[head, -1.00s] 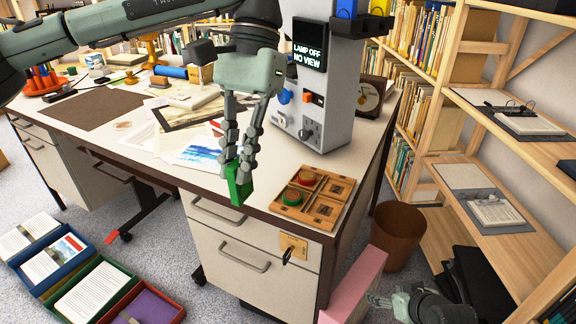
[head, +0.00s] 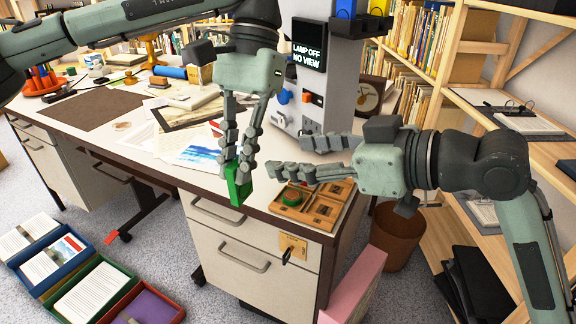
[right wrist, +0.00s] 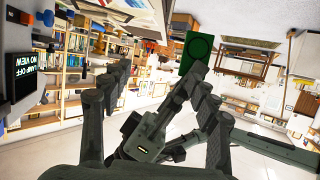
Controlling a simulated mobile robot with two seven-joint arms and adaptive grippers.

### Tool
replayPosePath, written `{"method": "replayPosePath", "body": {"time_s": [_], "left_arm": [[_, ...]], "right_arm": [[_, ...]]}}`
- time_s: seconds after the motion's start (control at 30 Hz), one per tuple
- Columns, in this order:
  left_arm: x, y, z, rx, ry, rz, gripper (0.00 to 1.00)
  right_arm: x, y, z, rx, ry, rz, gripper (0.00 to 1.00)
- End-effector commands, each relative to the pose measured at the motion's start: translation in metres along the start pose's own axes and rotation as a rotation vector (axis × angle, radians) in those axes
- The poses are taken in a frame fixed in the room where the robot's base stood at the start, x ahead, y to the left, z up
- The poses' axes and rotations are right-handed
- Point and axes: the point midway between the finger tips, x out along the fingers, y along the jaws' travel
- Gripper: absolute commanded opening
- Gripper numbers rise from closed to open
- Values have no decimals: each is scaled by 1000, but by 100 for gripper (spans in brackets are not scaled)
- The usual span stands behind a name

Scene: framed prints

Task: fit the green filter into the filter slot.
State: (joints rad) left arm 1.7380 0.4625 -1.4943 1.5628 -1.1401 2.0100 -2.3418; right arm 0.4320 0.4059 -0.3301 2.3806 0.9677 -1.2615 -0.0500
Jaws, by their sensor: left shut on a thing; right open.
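The green filter (head: 238,188) is a flat green block held at the tips of my left gripper (head: 239,168). It hangs in front of the desk's front edge, above the drawers. In the right wrist view the green filter (right wrist: 196,52) shows its broad face with a dark ring. My right gripper (head: 287,156) is open and empty, its fingers pointing left towards the filter, apart from it. The grey machine (head: 335,60) stands behind, with a display reading "LAMP OFF NO VIEW". I cannot make out the filter slot; my right gripper covers the machine's lower front.
A wooden tray (head: 322,209) with round red and green pieces lies at the desk corner, partly under my right gripper. A pink box (head: 352,290), a brown bin (head: 398,238) and a bookshelf stand right of the desk. Papers cover the desk's middle.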

Motion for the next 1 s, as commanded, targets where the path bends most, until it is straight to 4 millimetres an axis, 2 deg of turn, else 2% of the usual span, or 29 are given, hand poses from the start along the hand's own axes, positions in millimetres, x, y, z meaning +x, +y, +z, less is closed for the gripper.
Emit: {"method": "replayPosePath", "body": {"time_s": [0.03, 0.13, 0.33, 0.8, 1.0], "left_arm": [[0, 0, 0, 0, 0, 0, 0], [0, 0, 0, 0, 0, 0, 0], [0, 0, 0, 0, 0, 0, 0], [0, 0, 0, 0, 0, 0, 0], [0, 0, 0, 0, 0, 0, 0]], "right_arm": [[-4, -14, -3, -25, -14, -24, 60], [-8, -33, -4, -47, -39, -61, 60], [0, -45, -3, -54, -54, -84, 60], [83, -52, 1, -54, -53, -83, 60], [104, -52, 3, -54, -54, -80, 60]]}}
